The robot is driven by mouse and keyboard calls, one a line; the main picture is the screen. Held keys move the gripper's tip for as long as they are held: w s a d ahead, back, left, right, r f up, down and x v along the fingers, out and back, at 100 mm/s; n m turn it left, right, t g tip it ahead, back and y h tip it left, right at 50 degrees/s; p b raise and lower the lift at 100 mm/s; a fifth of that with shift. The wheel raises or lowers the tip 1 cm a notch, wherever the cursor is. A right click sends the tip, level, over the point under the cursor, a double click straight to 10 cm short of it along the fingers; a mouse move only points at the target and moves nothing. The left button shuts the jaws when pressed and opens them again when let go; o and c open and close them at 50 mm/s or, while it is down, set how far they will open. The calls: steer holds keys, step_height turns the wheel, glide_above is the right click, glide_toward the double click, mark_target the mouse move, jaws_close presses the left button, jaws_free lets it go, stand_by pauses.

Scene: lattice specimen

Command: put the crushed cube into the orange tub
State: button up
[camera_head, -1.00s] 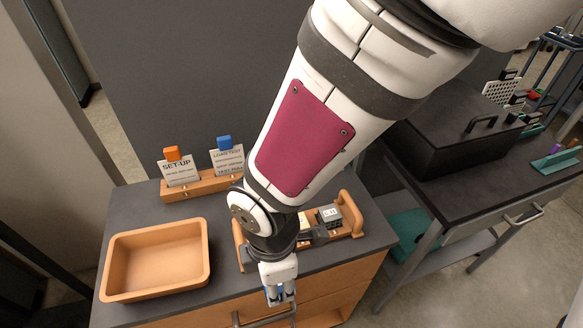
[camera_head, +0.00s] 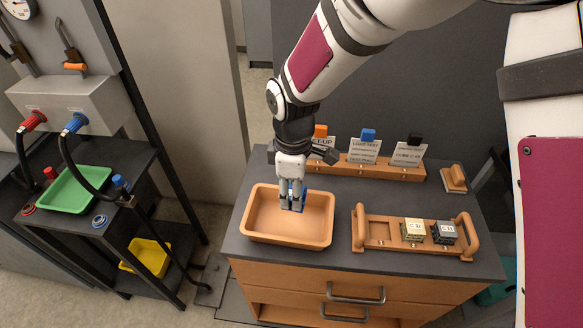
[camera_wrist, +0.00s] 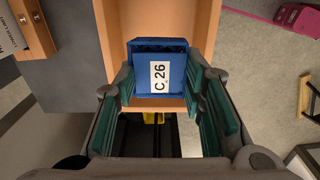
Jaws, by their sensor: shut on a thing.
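The orange tub (camera_head: 258,236) stands on the left of the dark bench top. My gripper (camera_head: 291,203) is over the tub, pointing down, and is shut on a blue cube (camera_head: 297,206). In the wrist view the blue cube (camera_wrist: 158,68) carries a white label reading C 26 and sits between the green-padded fingers of my gripper (camera_wrist: 162,92). The tub (camera_wrist: 208,18) shows around it there. The cube's height above the tub floor is hard to tell, and I cannot see clearly how deformed it is.
A wooden rack (camera_head: 384,244) right of the tub holds a cream cube (camera_head: 413,229) and a dark cube (camera_head: 444,232). A wooden sign stand (camera_head: 350,168) with cards is behind. A side table on the left bears a green tray (camera_head: 78,190).

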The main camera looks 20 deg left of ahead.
steer(key=f, duration=0.2)
steer(key=a+f, duration=0.1)
steer(key=f, duration=0.1)
steer(key=shift+f+p, duration=0.3)
steer(key=shift+p, duration=0.1)
steer(key=shift+f+p, duration=0.4)
steer(key=shift+f, duration=2.25)
steer(key=o, duration=1)
steer(key=shift+f, duration=0.15)
step_height(320, 180, up, 12)
steer(key=shift+r+b, duration=0.2)
steer(key=shift+b, duration=0.8)
